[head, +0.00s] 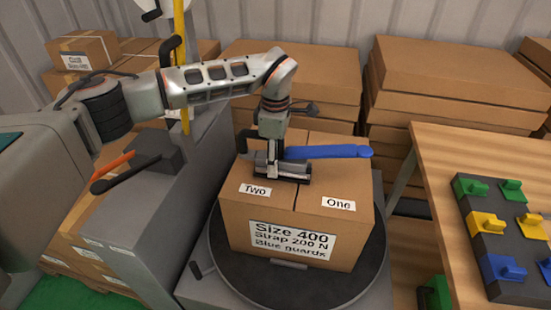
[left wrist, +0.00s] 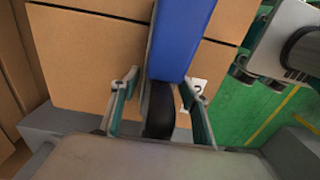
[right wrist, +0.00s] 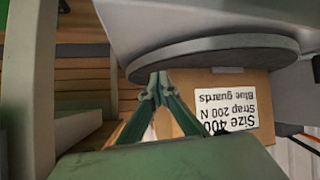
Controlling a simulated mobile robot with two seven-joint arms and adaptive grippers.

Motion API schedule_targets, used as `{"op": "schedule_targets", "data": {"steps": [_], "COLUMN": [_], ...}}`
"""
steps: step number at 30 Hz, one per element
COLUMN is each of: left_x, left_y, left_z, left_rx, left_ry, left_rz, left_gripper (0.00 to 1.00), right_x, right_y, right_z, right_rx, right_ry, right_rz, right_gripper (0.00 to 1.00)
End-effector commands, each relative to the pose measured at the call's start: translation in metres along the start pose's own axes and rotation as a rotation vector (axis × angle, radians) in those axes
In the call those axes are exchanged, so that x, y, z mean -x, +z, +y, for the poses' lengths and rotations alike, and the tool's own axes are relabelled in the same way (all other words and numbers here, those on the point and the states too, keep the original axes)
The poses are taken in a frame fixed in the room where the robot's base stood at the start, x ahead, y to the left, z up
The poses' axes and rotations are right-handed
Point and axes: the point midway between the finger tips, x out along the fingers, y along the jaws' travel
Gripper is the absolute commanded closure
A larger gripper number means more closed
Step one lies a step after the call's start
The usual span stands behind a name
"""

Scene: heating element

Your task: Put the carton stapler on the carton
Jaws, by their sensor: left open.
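The carton stapler (head: 325,152), with a long blue handle and a grey and black body, sits on top of the closed brown carton (head: 248,212). Its handle points right in the head view. My left gripper (head: 272,140) is just above the stapler's body. In the left wrist view its open fingers (left wrist: 158,108) are on either side of the stapler's black part, with the blue handle (left wrist: 183,40) beyond. I cannot tell whether they touch it.
The carton stands on a round dark turntable (head: 225,262). A wooden table (head: 445,165) with green, yellow and blue pieces is at right. Stacked cartons (head: 440,75) fill the back.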

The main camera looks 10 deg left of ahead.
Motion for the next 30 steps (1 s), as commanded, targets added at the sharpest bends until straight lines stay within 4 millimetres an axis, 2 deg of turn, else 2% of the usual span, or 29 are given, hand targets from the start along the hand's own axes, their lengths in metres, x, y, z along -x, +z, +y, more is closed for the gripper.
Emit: {"op": "schedule_targets", "data": {"steps": [4,8,15,21,25,30], "left_x": [0.004,0.02,0.069,0.103,0.116,0.122], "left_y": [0.0,0.0,0.0,0.0,0.0,0.0], "left_z": [0.0,0.001,0.001,0.0,0.0,0.0], "left_rx": [0.0,0.0,-0.001,0.0,0.0,0.001], "left_ry": [0.0,0.003,0.005,0.002,0.001,-0.001], "left_rz": [0.0,0.0,0.001,0.0,0.001,0.0], "left_gripper": [0.55,0.55,0.55,0.55,0.55,0.55], "right_x": [0.0,0.0,0.001,0.001,0.001,0.001], "right_y": [0.0,0.0,-0.001,-0.003,-0.003,-0.004], "right_z": [0.0,0.0,0.0,0.0,0.001,0.001], "right_rx": [0.0,0.0,0.0,0.0,0.0,0.0], "right_ry": [0.0,0.0,0.0,0.001,0.001,0.001], "right_rz": [0.0,0.0,0.001,0.002,0.003,0.004], "right_gripper": [1.0,1.0,1.0,1.0,1.0,1.0]}}
